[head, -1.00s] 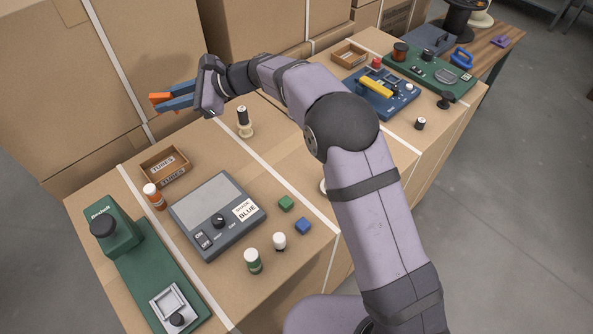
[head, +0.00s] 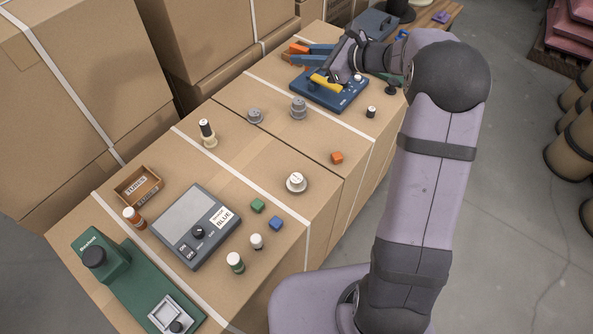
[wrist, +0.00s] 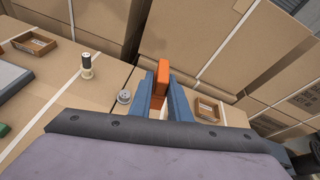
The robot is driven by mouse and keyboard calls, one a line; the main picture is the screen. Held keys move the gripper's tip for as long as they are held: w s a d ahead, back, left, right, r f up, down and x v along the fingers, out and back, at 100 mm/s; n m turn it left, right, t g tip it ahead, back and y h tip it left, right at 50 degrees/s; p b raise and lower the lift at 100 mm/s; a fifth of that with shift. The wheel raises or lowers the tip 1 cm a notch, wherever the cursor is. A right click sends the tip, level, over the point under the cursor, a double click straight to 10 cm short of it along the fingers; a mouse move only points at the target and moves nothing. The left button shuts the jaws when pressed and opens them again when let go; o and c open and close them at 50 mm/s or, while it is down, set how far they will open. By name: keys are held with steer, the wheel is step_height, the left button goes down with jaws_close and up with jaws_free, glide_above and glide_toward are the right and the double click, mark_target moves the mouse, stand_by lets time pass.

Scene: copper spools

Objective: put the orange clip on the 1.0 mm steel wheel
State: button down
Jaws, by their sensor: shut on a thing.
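My gripper (head: 302,54) is at the far end of the boxes in the head view, its blue fingers pointing left. It is shut on the orange clip (head: 298,48), which is raised above the surface near a wooden tray. In the wrist view the orange clip (wrist: 162,78) stands out between the blue fingers (wrist: 166,92). Grey steel wheels stand on the cardboard: one (head: 255,116), a stacked-looking one (head: 298,108), and one with a pale top (head: 296,182). Their size labels are too small to read. One grey wheel (wrist: 124,97) shows left of the fingers in the wrist view.
A blue device with a yellow bar (head: 330,88) lies below my gripper. An orange cube (head: 337,157), green cube (head: 258,205) and blue cube (head: 276,223) lie nearer. A dark-topped spool (head: 207,132) stands left of the wheels. The cardboard around the wheels is mostly clear.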

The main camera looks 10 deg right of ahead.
steer(key=s+d+f+m+p, duration=0.1)
steer(key=s+d, duration=0.4)
steer(key=n+g+y, duration=0.3)
steer(key=g, duration=0.1)
glide_above(302, 179)
step_height(302, 179, down, 6)
steer(key=shift+f, duration=0.1)
steer(key=shift+h, duration=0.3)
steer(key=shift+f+p, duration=0.45)
steer(key=shift+f, duration=4.6)
steer(key=shift+f+b, duration=0.4)
